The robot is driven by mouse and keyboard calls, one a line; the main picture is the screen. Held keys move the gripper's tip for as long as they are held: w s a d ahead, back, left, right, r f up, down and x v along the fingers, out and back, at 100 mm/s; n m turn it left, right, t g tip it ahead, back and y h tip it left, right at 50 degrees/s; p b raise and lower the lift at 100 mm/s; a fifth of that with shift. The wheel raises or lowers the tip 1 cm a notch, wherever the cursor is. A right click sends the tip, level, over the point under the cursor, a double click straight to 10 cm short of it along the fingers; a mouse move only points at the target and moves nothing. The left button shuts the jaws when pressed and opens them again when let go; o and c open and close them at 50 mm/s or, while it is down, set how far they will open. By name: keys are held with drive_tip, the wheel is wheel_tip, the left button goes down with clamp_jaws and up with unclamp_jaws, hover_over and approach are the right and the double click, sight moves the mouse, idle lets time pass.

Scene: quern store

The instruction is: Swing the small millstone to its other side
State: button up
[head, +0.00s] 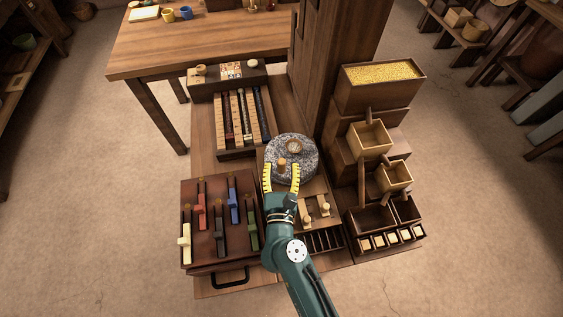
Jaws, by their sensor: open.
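My gripper (282,168) is open, with yellow fingers spread on either side of the peg as seen from above. I cannot tell whether the fingers touch the peg or how high they are over the stone. The stone's near edge is partly hidden by the fingers.
A box with coloured sliders (181,215) lies at the near left. A tall wooden post (325,75) and a grain hopper (380,92) with stepped boxes stand right. Wooden pegs (324,208) sit right of my wrist.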

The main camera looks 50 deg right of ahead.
drive_tip(key=shift+x, duration=1)
clamp_jaws()
drive_tip(key=shift+s, duration=0.1)
